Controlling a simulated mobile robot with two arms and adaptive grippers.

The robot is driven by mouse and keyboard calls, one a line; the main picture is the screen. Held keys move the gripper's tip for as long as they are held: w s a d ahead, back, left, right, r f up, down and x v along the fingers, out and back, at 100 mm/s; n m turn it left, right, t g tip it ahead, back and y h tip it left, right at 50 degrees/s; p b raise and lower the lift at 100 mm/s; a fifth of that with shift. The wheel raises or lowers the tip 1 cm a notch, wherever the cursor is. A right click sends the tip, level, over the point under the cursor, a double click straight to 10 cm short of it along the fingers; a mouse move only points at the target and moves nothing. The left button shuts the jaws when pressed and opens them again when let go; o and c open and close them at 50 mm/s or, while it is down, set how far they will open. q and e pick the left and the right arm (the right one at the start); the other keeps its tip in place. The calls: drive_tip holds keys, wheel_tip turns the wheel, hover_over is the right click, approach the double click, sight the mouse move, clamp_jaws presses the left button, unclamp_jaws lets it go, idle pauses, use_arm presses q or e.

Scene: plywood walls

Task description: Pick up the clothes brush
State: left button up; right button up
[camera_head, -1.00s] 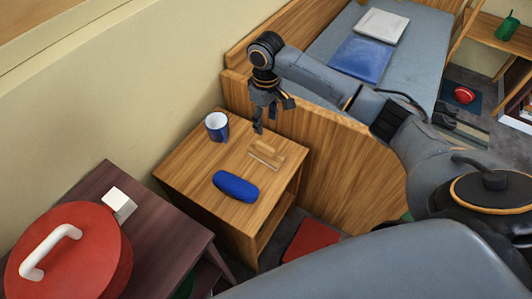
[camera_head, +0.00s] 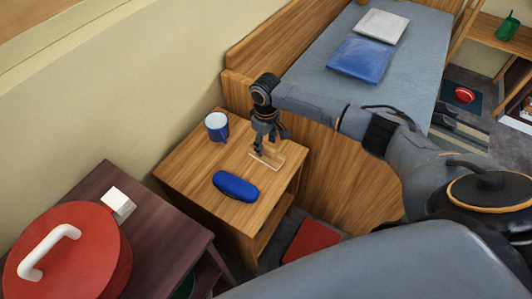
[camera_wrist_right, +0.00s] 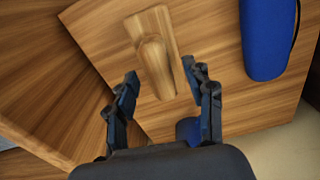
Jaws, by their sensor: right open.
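The clothes brush (camera_head: 274,161) is light wood with a raised handle and lies on the wooden bedside table (camera_head: 188,175). In the right wrist view the brush (camera_wrist_right: 155,58) lies with its near end between the open fingers. My right gripper (camera_head: 260,150) is open above the brush and partly hides it in the head view. In the wrist view my right gripper (camera_wrist_right: 160,80) holds nothing. My left gripper is not in view.
A blue case (camera_head: 235,187) lies in front of the brush, and a blue mug (camera_head: 216,126) stands to its left. The bed's wooden side panel (camera_head: 335,170) is close on the right. A dark table (camera_head: 170,240) with a red round lidded thing (camera_head: 85,265) is at front left.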

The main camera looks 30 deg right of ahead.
drive_tip(key=shift+f, duration=0.7)
clamp_jaws()
drive_tip(key=shift+r, duration=0.45)
wheel_tip(320, 180, up, 2)
drive_tip(key=shift+w+r, duration=0.1)
drive_tip(key=shift+r, duration=0.1)
drive_tip(key=s+d+r, duration=0.8)
drive_tip(key=d+r, duration=0.1)
drive_tip(key=d, duration=0.2)
drive_tip(key=shift+s+d+r, duration=0.15)
drive_tip(key=shift+d+r, duration=0.1)
drive_tip(key=shift+r, duration=0.15)
